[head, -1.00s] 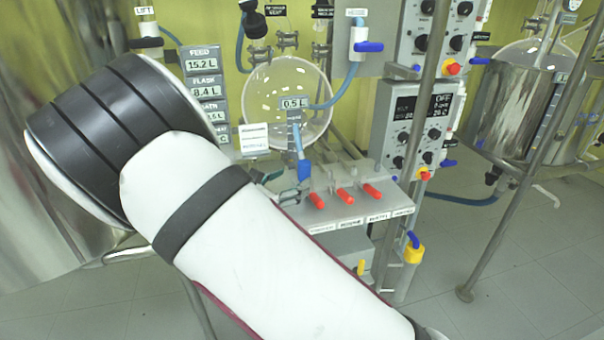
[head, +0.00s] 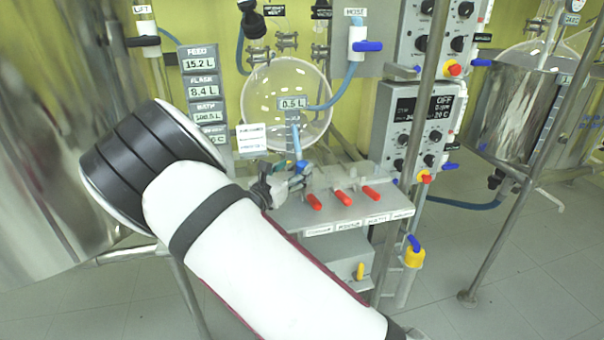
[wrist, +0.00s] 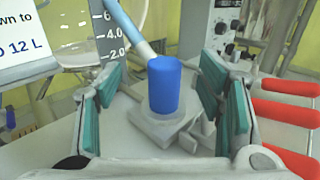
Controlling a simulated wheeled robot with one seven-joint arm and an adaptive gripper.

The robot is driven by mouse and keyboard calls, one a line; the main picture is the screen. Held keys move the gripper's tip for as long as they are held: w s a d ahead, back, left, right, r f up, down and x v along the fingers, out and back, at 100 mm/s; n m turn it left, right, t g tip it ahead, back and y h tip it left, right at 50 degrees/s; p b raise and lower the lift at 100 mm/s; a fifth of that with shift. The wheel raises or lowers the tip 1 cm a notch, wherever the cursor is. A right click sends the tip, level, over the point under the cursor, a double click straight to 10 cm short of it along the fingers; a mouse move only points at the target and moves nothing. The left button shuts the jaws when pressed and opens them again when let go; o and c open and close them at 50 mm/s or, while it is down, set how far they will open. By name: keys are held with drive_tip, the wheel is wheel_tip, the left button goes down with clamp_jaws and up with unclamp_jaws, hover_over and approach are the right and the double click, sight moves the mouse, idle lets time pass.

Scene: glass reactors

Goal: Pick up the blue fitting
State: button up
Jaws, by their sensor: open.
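The blue fitting (wrist: 163,86) is an upright blue cylinder on a grey square base in the wrist view. A light-blue hose meets its top. My gripper (wrist: 158,98) is open, with teal-padded fingers to the left and right of the fitting. Gaps show on both sides, so the fingers do not appear to grip it. In the head view, my gripper (head: 282,182) is at the left end of the metal shelf, and only a small blue part of the fitting (head: 301,166) shows behind it.
Several red-handled valves (head: 343,198) line the shelf (head: 330,218) right of the fitting. A round glass flask (head: 287,90) hangs behind. A white sign (head: 251,138) stands close at left. Control boxes (head: 420,125) stand at right.

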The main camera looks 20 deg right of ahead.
sight(298, 166)
drive_tip(key=x, duration=0.4)
drive_tip(key=shift+w+d+f+b, duration=0.2)
drive_tip(key=shift+w+d+b, duration=0.05)
drive_tip(key=shift+b, duration=0.1)
drive_tip(key=shift+c, duration=0.6)
drive_tip(key=c, duration=1.3)
drive_tip(key=shift+o, duration=0.2)
drive_tip(key=shift+r, duration=0.1)
